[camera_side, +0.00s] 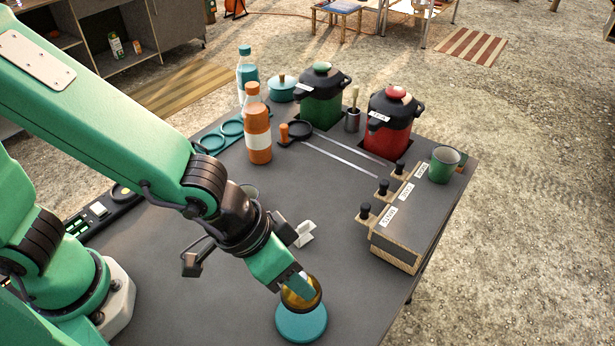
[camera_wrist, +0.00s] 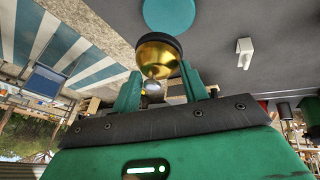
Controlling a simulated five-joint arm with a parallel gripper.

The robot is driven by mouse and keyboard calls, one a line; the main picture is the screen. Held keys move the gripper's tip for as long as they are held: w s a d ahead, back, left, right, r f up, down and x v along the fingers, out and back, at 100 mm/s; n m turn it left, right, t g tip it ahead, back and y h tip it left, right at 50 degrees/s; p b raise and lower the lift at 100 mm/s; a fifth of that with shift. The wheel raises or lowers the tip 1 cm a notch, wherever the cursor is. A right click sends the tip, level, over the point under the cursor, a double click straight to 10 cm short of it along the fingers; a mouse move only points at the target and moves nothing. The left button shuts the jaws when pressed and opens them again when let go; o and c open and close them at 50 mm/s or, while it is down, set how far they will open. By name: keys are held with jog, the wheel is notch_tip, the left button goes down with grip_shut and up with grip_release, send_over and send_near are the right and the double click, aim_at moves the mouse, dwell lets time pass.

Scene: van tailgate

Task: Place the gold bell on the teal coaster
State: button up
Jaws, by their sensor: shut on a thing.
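The gold bell (camera_side: 301,293) is held at my gripper (camera_side: 294,285), which is shut on it. In the wrist view the bell (camera_wrist: 158,55) sits between the two green fingers of my gripper (camera_wrist: 158,92), its dark-rimmed mouth turned toward the coaster side. The teal coaster (camera_side: 302,324) lies flat on the grey table near its front edge, just below the bell in the side view. The coaster also shows in the wrist view (camera_wrist: 169,13), apart from the bell there. The exact height of the bell above the coaster is hard to tell.
A small white hook-shaped piece (camera_side: 303,234) stands behind the bell. A wooden box with black knobs (camera_side: 395,250) is to the right. Orange bottle (camera_side: 257,130), green pot (camera_side: 321,105), red pot (camera_side: 388,130) and green mug (camera_side: 444,164) stand farther back. The table's middle is mostly clear.

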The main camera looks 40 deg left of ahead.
aim_at(293, 297)
jog(key=shift+f, duration=2.2)
jog(key=shift+f, duration=1.75)
jog(key=o, duration=1.1)
jog(key=shift+f, duration=0.1)
jog(key=shift+r, duration=0.2)
jog(key=shift+v, duration=5.95)
